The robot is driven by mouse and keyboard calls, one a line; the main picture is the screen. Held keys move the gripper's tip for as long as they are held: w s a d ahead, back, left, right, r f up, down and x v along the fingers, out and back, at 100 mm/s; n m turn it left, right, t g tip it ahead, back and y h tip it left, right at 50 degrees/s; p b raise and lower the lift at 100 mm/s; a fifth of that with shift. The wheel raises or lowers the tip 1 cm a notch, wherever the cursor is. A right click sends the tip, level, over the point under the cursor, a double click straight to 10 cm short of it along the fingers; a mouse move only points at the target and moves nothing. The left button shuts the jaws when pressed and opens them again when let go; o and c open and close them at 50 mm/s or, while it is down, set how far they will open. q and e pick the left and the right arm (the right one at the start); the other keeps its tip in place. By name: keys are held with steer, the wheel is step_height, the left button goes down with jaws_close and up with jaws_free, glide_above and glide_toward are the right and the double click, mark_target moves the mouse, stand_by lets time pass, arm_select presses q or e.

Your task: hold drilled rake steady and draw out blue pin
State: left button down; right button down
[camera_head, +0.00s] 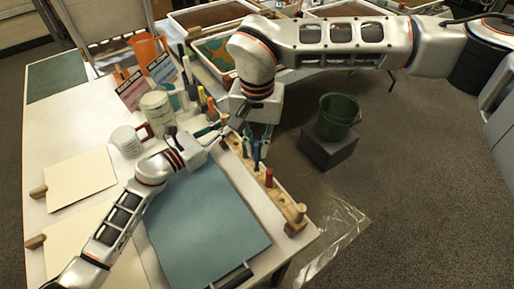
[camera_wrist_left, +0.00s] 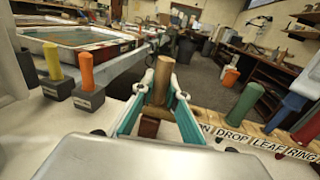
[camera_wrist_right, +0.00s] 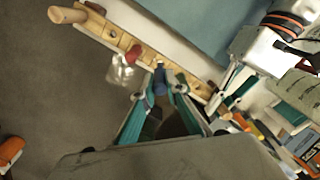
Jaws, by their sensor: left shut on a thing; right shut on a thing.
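The drilled rake (camera_head: 283,199) is a pale wooden bar along the table's right edge, with coloured pins standing in it and a wooden peg at each end. My left gripper (camera_wrist_left: 160,92) is shut on the wooden end peg (camera_wrist_left: 161,76) at the rake's far end. My right gripper (camera_wrist_right: 160,91) reaches down over the bar and is shut on the blue pin (camera_wrist_right: 159,76). The blue pin also shows in the head view (camera_head: 257,152). The pin's lower end is hidden, so I cannot tell how deep it sits. A red pin (camera_head: 269,177) and a green pin (camera_wrist_left: 243,105) stand beside it.
A blue-green mat (camera_head: 205,225) lies left of the rake. Cans, a white mug (camera_head: 127,141) and several coloured-handled tools stand behind my left arm. A green bucket (camera_head: 338,115) on a grey block is right of the table. Marbling trays (camera_head: 214,17) are at the back.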

steer(key=shift+r, duration=1.05)
arm_select(q)
steer(key=c, duration=1.9)
jaws_free()
steer(key=shift+s+a, duration=0.1)
steer(key=v, duration=1.1)
steer(key=shift+s+a+r, duration=0.1)
steer(key=shift+s+a, duration=0.15)
steer(key=shift+a, duration=0.05)
